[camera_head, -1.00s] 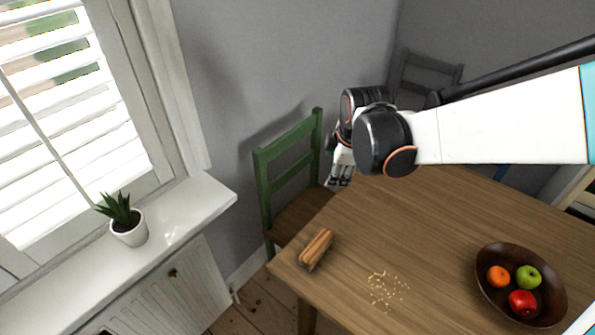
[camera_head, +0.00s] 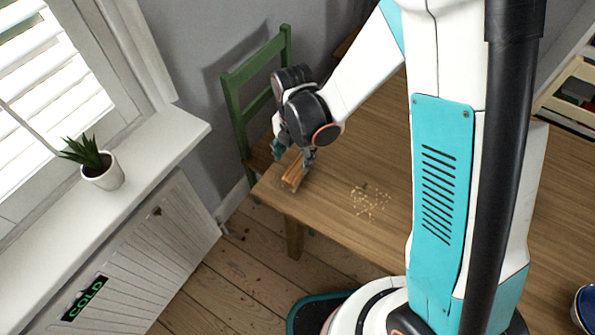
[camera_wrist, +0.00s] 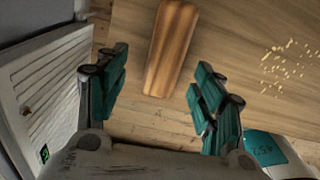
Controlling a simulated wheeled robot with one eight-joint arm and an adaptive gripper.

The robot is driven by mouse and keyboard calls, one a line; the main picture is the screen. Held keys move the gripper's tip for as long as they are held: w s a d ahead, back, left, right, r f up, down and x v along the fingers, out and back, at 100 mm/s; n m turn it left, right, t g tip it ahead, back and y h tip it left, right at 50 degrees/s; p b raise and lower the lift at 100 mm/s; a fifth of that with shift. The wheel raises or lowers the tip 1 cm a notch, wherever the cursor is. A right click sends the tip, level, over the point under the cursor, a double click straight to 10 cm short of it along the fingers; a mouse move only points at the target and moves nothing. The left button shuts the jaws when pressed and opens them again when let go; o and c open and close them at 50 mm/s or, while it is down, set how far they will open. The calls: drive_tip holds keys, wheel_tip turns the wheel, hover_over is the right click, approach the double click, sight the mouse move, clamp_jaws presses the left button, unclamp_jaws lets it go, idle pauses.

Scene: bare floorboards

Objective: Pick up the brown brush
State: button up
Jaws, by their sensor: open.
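The brown brush (camera_head: 293,172) lies on the wooden table (camera_head: 330,205) near its left corner. In the wrist view the brush (camera_wrist: 171,48) shows as a long brown block between and beyond the two teal-padded fingers. My gripper (camera_head: 293,155) is over the brush, pointing down. In the wrist view my gripper (camera_wrist: 158,95) is open, with a finger on either side of the brush and a visible gap to each. Part of the brush is hidden behind my gripper in the head view. I cannot tell the exact height of the fingertips over the table.
Crumbs (camera_head: 370,201) lie on the table right of the brush. A green chair (camera_head: 240,110) stands behind the table's left end. A windowsill (camera_head: 150,165) with a potted plant (camera_head: 97,165) is at left. A blue-rimmed bowl (camera_head: 586,305) shows at the lower right.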

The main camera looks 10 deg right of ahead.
sight(298, 165)
drive_tip(key=shift+w+d+f+b, duration=0.15)
drive_tip(key=shift+f+b, duration=0.3)
drive_tip(key=shift+f, duration=0.65)
drive_tip(key=shift+s+d+f+b, duration=0.15)
drive_tip(key=shift+f+b, duration=0.35)
drive_tip(key=shift+f, duration=0.6)
drive_tip(key=shift+w+d+f+b, duration=0.2)
drive_tip(key=shift+f+b, duration=0.25)
drive_tip(key=shift+f, duration=0.65)
drive_tip(key=shift+s, duration=0.1)
drive_tip(key=shift+c, duration=0.6)
drive_tip(key=c, duration=1.1)
